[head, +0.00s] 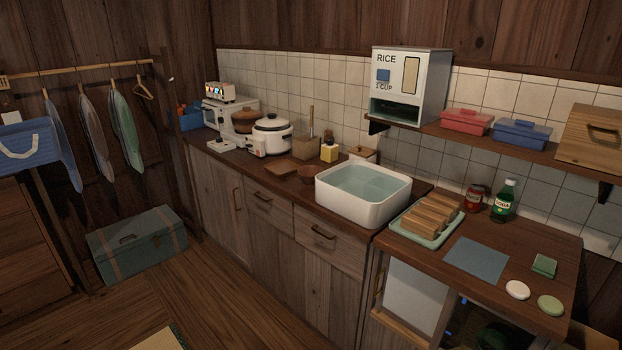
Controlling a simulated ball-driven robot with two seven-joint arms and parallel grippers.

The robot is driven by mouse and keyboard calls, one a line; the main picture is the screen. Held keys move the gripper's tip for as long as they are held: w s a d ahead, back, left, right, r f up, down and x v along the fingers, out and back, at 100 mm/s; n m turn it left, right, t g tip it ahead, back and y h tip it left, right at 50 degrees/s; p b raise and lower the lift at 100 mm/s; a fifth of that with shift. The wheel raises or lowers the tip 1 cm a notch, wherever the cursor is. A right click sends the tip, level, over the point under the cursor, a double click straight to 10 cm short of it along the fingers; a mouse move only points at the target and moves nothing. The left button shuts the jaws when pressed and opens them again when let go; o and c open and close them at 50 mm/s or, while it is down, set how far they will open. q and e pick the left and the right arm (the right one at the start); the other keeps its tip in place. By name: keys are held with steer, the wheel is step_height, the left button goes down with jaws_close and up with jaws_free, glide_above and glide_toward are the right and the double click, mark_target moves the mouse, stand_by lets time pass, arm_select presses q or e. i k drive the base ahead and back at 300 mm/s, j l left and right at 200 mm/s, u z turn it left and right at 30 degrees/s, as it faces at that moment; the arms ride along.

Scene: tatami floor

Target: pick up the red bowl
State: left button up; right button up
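The only thing like a red bowl is a small reddish-brown bowl (309,173). It sits on the dark wooden counter, just left of the white water-filled basin (363,206). A flat brown board (283,170) lies to its left. The bowl is small and dim in the head view, so its inside is hard to make out. Neither of my grippers is in view.
A rice cooker (271,135), a utensil box (306,148) and a yellow-based container (329,152) stand behind the bowl. A bread tray (427,220) is right of the basin. A green trunk (137,245) stands at the left; the floor before the cabinets looks mostly clear.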

mark_target(308, 173)
steer(key=i+u, duration=0.25)
steer(key=i, duration=0.2)
steer(key=i+j+u, duration=0.25)
steer(key=i+u, duration=0.15)
steer(key=i, duration=0.2)
steer(key=i+u, duration=0.4)
steer(key=i, duration=0.25)
steer(key=i+l+u, duration=0.1)
steer(key=i+u, duration=0.35)
steer(key=i, duration=0.15)
steer(key=i+z, duration=0.1)
steer(key=i, duration=0.4)
steer(key=i+j+z, duration=0.15)
steer(key=i, duration=0.3)
steer(key=i+j+z, duration=0.1)
steer(key=i, duration=0.4)
steer(key=i+j+z, duration=0.15)
steer(key=i, duration=0.3)
